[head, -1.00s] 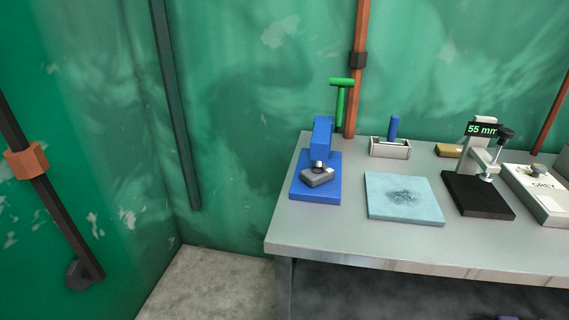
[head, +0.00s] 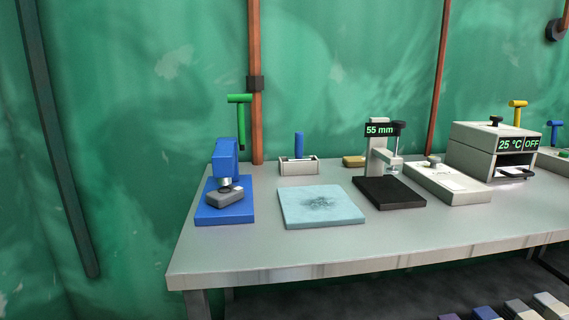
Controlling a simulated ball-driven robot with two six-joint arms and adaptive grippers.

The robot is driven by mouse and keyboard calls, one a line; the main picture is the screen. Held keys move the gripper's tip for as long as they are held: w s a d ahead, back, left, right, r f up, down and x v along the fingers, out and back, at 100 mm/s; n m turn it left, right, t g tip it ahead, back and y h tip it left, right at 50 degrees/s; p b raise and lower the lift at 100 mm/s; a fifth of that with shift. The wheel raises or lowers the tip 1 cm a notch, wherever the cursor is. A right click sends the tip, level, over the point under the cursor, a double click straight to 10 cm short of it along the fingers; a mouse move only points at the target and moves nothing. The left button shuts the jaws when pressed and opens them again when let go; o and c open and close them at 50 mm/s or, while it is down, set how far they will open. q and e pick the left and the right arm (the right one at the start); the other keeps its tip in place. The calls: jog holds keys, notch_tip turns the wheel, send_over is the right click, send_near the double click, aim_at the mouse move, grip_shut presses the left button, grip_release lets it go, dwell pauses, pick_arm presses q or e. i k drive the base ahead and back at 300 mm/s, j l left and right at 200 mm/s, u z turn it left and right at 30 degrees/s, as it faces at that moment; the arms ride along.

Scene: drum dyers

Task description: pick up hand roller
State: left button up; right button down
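A blue upright handle (head: 299,146) stands in a small pale holder (head: 298,167) at the back of the grey bench (head: 250,258). It looks like the hand roller's handle, but the holder hides its lower end, so I cannot tell for sure. Neither of my grippers shows in the head view.
A blue press with a green lever (head: 228,165) stands at the bench's left end. In front of the holder lies a light blue pad (head: 320,206). Rightward are a 55 mm gauge (head: 388,165), a white box (head: 447,183) and a 25 °C oven (head: 492,150).

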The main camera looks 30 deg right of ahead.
aim_at(299, 143)
jog(key=z, duration=1.15)
